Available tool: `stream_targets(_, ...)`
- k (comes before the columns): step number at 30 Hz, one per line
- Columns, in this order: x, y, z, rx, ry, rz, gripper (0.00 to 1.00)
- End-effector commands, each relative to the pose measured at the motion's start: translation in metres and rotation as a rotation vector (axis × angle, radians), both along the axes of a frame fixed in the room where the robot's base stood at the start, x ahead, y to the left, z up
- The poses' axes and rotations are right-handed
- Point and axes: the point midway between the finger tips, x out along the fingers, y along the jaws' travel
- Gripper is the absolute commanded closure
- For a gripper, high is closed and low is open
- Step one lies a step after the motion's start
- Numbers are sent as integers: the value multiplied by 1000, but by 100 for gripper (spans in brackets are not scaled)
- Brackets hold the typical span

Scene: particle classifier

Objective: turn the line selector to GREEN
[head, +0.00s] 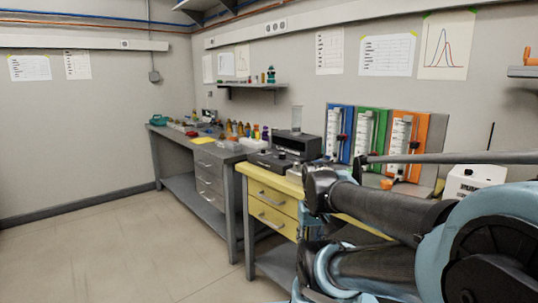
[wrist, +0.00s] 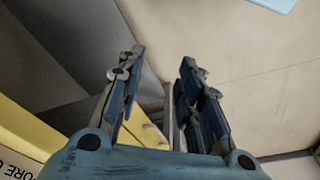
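Three upright panels, blue (head: 346,118), green (head: 384,120) and orange (head: 422,125), stand side by side at the back of the yellow bench (head: 239,170) in the head view. Each carries a white scaled column. A dark box (head: 312,146) and a low dark unit with small knobs (head: 268,160) stand left of them. I cannot make out which part is the line selector or where it points. My gripper (wrist: 158,68) is open and empty in the wrist view, its fingers apart above bench and floor. My arm hides part of the bench's right side in the head view.
A grey bench (head: 165,128) with bottles and small items continues to the left. A white device with an antenna (head: 472,181) stands at the right. A wall shelf (head: 252,86) hangs above the benches. The floor (head: 110,235) at left is clear.

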Motion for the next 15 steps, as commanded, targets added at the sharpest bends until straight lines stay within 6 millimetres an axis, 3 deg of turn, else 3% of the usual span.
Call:
stream_targets(8,0,0,0,0,0,0,67)
stream_targets(11,-2,0,2,0,-3,1,52)
stream_targets(15,0,0,19,-5,-8,27,52)
